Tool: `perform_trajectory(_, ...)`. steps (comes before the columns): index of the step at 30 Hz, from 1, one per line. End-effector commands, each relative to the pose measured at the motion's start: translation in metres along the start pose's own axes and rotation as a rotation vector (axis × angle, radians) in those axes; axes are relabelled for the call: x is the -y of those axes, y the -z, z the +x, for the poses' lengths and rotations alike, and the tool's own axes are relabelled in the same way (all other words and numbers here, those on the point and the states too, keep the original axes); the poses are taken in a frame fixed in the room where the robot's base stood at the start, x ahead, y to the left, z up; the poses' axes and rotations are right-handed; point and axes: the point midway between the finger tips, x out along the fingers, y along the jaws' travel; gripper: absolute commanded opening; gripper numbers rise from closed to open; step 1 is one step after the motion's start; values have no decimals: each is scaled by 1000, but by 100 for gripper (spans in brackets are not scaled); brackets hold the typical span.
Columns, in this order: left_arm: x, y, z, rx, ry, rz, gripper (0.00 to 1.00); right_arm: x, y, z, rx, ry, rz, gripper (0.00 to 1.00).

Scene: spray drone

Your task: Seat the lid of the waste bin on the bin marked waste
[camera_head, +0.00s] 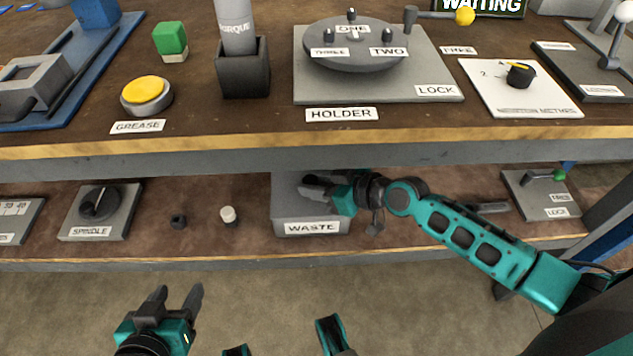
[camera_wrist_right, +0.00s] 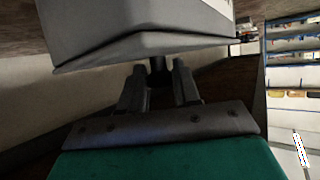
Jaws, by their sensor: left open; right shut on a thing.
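The grey bin marked WASTE (camera_head: 312,228) stands on the lower shelf in the head view. My right gripper (camera_head: 315,187) is over the top of the bin, its arm coming in from the right. In the right wrist view, my right gripper (camera_wrist_right: 158,82) is shut on a dark knob (camera_wrist_right: 158,66), taken to be the lid's handle, against a large grey body (camera_wrist_right: 140,35). I cannot tell where lid and bin meet, or whether any gap is between them. My left gripper (camera_head: 178,297) is open and empty, low in front of the shelf.
The upper shelf edge (camera_head: 250,160) overhangs close above the right gripper. On the lower shelf, a spindle block (camera_head: 100,212), a small black piece (camera_head: 178,221) and a white-topped piece (camera_head: 228,215) stand left of the bin. A lock plate (camera_head: 543,195) lies to the right.

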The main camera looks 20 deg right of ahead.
Motion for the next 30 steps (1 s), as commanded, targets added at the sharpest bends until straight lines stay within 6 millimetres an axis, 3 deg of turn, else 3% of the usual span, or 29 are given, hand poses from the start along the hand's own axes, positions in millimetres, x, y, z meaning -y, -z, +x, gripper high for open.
perform_trajectory(2, 0, 0, 0, 0, 0, 0, 57, 0, 1, 0, -1, 0, -1, 0)
perform_trajectory(3, 0, 0, 0, 0, 0, 0, 57, 0, 1, 0, -1, 0, -1, 33)
perform_trajectory(12, 0, 0, 0, 0, 0, 0, 57, 0, 0, 0, -1, 0, -1, 61)
perform_trajectory(24, -3, 2, -1, 10, -9, -4, 57, 0, 0, 0, 1, 0, -1, 61)
perform_trajectory(30, -6, 18, -7, -6, -11, -6, 57, -1, 0, -43, 7, 0, -6, 61)
